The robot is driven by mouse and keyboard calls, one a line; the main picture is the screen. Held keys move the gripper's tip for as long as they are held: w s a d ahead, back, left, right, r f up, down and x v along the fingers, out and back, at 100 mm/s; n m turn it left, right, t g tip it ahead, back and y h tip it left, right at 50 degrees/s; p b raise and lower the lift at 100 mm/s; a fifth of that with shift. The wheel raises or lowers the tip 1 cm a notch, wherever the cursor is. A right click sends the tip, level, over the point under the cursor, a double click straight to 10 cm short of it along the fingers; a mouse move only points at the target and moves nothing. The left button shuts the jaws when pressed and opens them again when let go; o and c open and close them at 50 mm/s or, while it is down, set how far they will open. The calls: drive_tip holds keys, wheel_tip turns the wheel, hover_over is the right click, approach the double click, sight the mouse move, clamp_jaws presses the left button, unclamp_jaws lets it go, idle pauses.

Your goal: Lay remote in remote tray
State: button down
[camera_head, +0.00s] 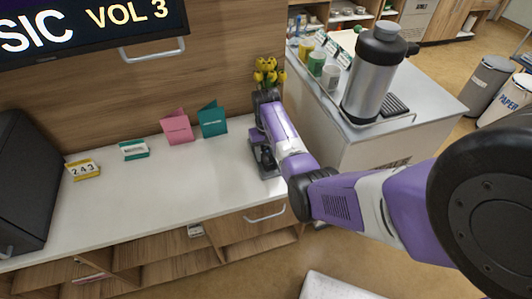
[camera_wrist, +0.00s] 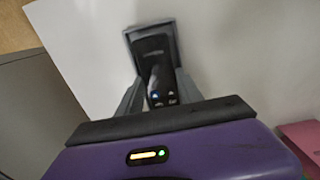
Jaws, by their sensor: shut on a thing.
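The remote (camera_wrist: 156,72) is a dark, slim handset with small lit buttons, seen in the wrist view between the two grey fingers of my gripper (camera_wrist: 160,88). My gripper is shut on its near part. The remote tray (camera_wrist: 173,29) is a dark grey rectangular tray on the white counter; the remote's far end overlaps it in the picture. I cannot tell whether the remote touches the tray floor. In the head view the tray (camera_head: 270,175) lies at the counter's right end, and my gripper (camera_head: 266,157) is over it, largely hiding the remote.
Pink (camera_head: 177,127) and teal (camera_head: 212,119) folded cards stand left of the tray. Yellow flowers (camera_head: 268,72) are behind my arm. A side cabinet to the right carries a large flask (camera_head: 375,75) and cups. The counter's middle is clear.

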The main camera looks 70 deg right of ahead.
drive_tip(key=shift+f+b, duration=0.35)
drive_tip(key=shift+f, duration=0.25)
drive_tip(key=c, duration=0.7)
unclamp_jaws()
drive_tip(key=shift+r, duration=3.95)
